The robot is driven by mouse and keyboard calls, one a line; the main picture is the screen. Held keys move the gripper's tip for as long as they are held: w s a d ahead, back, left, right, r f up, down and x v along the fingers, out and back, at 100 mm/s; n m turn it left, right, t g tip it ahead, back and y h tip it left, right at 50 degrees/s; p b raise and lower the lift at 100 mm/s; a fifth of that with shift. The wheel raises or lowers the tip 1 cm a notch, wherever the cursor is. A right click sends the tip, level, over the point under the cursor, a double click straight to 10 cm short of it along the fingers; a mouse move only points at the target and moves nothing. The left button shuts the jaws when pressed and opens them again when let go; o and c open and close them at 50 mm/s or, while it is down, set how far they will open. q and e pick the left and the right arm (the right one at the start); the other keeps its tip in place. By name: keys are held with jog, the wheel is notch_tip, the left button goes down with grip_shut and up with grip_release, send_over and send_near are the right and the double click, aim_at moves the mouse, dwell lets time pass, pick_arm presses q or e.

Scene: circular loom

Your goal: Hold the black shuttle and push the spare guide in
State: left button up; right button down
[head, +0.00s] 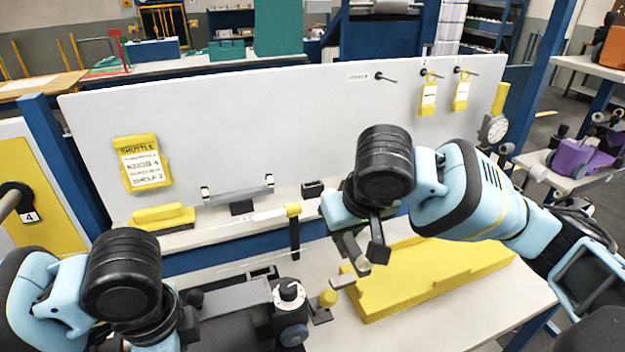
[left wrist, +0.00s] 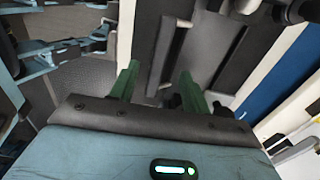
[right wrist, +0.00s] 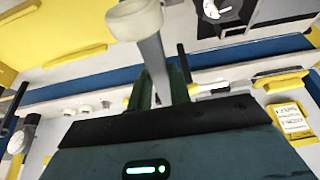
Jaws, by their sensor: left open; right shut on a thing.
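In the head view the left fingers are hidden. My right gripper (right wrist: 160,82) is shut on a grey bar with an off-white round end (right wrist: 137,18), probably the spare guide. It is above the bench, right of the shuttle.
A yellow slab (head: 430,275) lies on the bench at the right. A black post with a yellow top (head: 293,225) stands behind the shuttle. A grey-white panel (head: 270,130) closes the back, with a yellow shuttle card (head: 142,163) on it. A yellow block (head: 162,217) sits on the ledge.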

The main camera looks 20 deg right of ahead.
pick_arm(q)
jog(key=shift+f, duration=6)
jog(key=shift+r, duration=0.1)
grip_shut()
jog(key=shift+c, duration=1.2)
grip_release()
grip_shut()
